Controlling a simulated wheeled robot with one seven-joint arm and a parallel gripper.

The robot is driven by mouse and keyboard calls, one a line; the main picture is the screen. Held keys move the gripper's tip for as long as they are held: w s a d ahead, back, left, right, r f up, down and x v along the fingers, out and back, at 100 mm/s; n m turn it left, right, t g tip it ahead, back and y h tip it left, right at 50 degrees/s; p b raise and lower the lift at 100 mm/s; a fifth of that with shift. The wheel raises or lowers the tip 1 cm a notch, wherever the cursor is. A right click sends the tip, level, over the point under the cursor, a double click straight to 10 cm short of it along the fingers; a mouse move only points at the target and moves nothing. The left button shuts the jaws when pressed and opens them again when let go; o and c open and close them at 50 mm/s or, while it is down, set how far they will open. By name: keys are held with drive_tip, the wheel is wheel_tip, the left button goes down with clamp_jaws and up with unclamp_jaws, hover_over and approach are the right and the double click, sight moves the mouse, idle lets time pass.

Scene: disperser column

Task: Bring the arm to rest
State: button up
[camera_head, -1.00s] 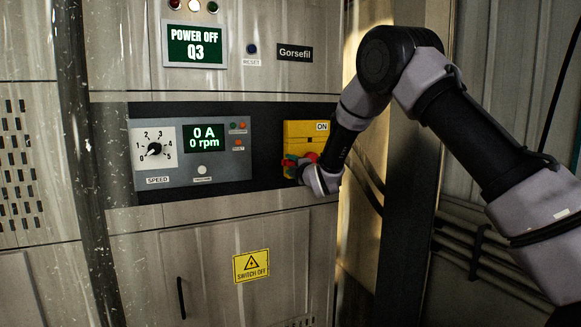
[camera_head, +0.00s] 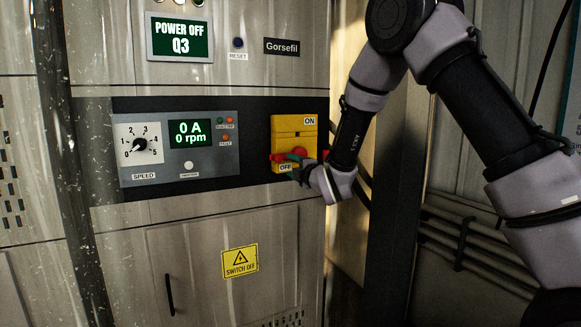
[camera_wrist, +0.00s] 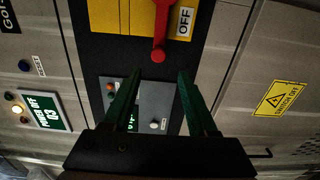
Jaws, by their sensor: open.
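My gripper (camera_head: 286,161) is in front of the lower part of the yellow switch box (camera_head: 298,130). The wrist view shows its two dark green fingers (camera_wrist: 157,84) apart, with nothing between them. My arm reaches in from the right, bent at the elbow.
The cabinet front holds a speed panel (camera_head: 180,148) reading 0 A, 0 rpm, and a display (camera_head: 180,38) reading POWER OFF Q3. A yellow SWITCH OFF sign (camera_head: 240,261) and a door handle (camera_head: 170,294) are below. Pipes (camera_head: 460,240) run along the right wall.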

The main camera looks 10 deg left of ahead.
drive_tip(key=d+r+m+h, duration=0.2)
drive_tip(key=d+r+m, duration=0.25)
drive_tip(key=d, duration=0.25)
drive_tip(key=d+r+m+h, duration=0.2)
drive_tip(key=d+r+m, duration=0.25)
drive_tip(key=d, duration=0.25)
drive_tip(key=s+d+r+m+g+h, duration=0.3)
drive_tip(key=s+d+m, duration=0.4)
drive_tip(key=d, duration=0.4)
drive_tip(key=s+d+m+g, duration=0.1)
drive_tip(key=s+d+m, duration=0.2)
drive_tip(key=s, duration=0.6)
drive_tip(key=s+d+m+g, duration=0.2)
drive_tip(key=s+d+m, duration=0.2)
drive_tip(key=s, duration=0.5)
drive_tip(key=s+d+f+m+g+h, duration=0.1)
drive_tip(key=s+d+m, duration=0.3)
drive_tip(key=s, duration=0.5)
drive_tip(key=shift+m+g, duration=0.5)
drive_tip(key=shift+m, duration=0.6)
